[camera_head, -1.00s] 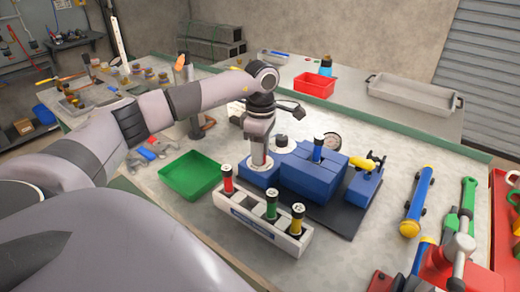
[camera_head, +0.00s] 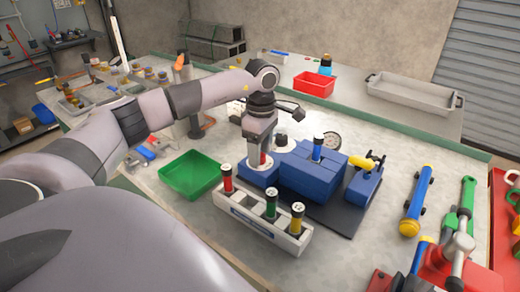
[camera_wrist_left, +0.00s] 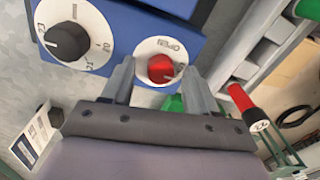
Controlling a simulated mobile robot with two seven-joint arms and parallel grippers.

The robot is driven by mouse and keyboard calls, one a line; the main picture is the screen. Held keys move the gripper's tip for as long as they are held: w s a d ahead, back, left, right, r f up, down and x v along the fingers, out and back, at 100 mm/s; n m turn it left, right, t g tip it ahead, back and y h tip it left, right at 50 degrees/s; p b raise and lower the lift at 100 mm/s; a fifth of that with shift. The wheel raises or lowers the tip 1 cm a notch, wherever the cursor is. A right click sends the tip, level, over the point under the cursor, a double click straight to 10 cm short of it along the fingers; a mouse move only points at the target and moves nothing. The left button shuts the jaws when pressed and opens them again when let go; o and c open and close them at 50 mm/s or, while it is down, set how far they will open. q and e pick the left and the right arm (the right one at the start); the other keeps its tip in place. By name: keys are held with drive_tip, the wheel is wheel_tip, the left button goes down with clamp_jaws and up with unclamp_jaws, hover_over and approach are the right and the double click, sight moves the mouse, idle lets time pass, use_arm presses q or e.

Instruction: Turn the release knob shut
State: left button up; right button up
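The release knob (camera_wrist_left: 161,68) is red and sits on a round white plate marked OPEN, on the end of the blue body (camera_wrist_left: 160,20). Its pointer setting is hard to read. In the head view the red knob (camera_head: 263,158) shows between my left gripper's fingers. My left gripper (camera_wrist_left: 158,72) is open, pointing down, with one finger on each side of the knob. Gaps show between the fingers and the knob in the left wrist view. A black knob (camera_wrist_left: 68,41) on a numbered white dial is beside it. My right gripper is not in view.
A green tray (camera_head: 191,174) lies to the left. A round gauge (camera_head: 332,140) stands behind. A blue-and-yellow tool (camera_head: 417,200) lies to the right.

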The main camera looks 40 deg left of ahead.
use_arm(q)
wheel_tip(320, 180, up, 7)
drive_tip(key=shift+w+r+b, duration=0.1)
drive_tip(key=shift+b, duration=0.2)
idle(0.4)
idle(0.5)
